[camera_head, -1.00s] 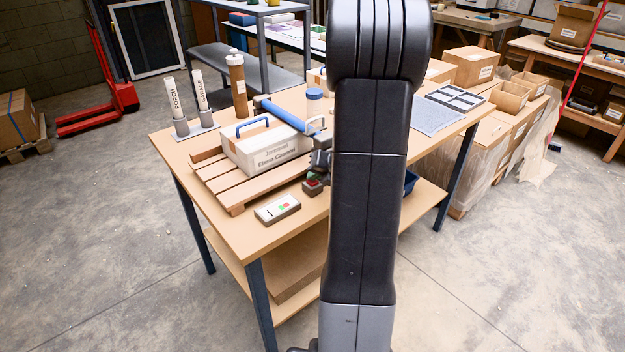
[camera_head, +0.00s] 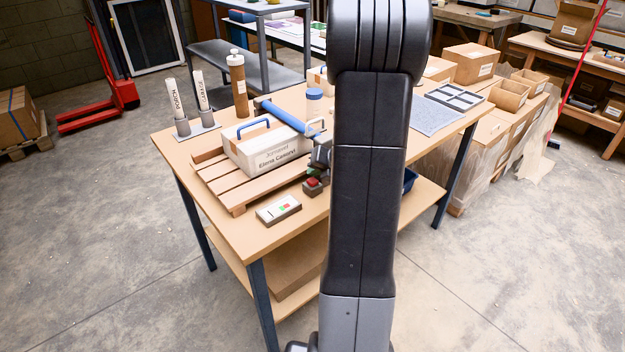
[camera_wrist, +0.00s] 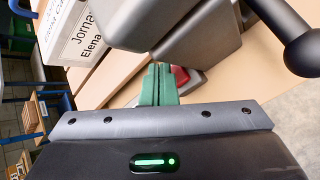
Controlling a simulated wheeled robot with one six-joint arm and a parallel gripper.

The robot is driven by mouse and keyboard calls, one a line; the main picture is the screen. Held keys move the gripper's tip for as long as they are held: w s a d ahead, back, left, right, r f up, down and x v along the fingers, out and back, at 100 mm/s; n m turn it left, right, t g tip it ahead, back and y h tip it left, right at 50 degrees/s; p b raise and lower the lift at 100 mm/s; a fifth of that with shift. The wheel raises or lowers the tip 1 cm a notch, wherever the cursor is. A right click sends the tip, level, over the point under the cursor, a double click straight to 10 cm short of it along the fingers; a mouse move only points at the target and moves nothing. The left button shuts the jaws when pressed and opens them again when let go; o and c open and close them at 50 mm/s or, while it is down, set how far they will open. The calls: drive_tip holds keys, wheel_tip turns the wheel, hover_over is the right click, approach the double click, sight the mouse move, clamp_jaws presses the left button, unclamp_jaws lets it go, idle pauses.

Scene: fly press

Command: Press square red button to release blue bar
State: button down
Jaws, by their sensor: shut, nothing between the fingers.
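The red button (camera_head: 314,182) sits on a small dark box near the table's front edge, left of my arm. In the wrist view the red button (camera_wrist: 181,76) shows partly behind my gripper's green fingers. My gripper (camera_wrist: 158,68) is shut and empty, its fingertips right beside or over the button; whether they touch it I cannot tell. The blue bar (camera_head: 284,115) lies slantwise at the far side of the white labelled box (camera_head: 268,152). Its right end is near my arm. I cannot make out the blue bar in the wrist view.
A dark grey body (camera_wrist: 185,30) and a black round-ended lever (camera_wrist: 302,52) stand close to my fingers. A slatted wooden pallet (camera_head: 225,185) holds the labelled box. My arm hides the table's middle.

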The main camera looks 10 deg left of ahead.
sight(315, 182)
drive_tip(key=shift+r+p, duration=2.6)
drive_tip(key=shift+p, duration=0.2)
drive_tip(key=shift+f, duration=0.1)
wheel_tip(315, 182, down, 2)
drive_tip(key=b, duration=0.3)
drive_tip(key=shift+f, duration=0.25)
drive_tip(key=shift+f+b, duration=0.2)
drive_tip(key=shift+b, duration=1.05)
drive_tip(key=shift+b, duration=0.85)
wheel_tip(315, 182, up, 6)
drive_tip(key=p, duration=0.7)
drive_tip(key=shift+r, duration=0.25)
drive_tip(key=shift+f, duration=0.15)
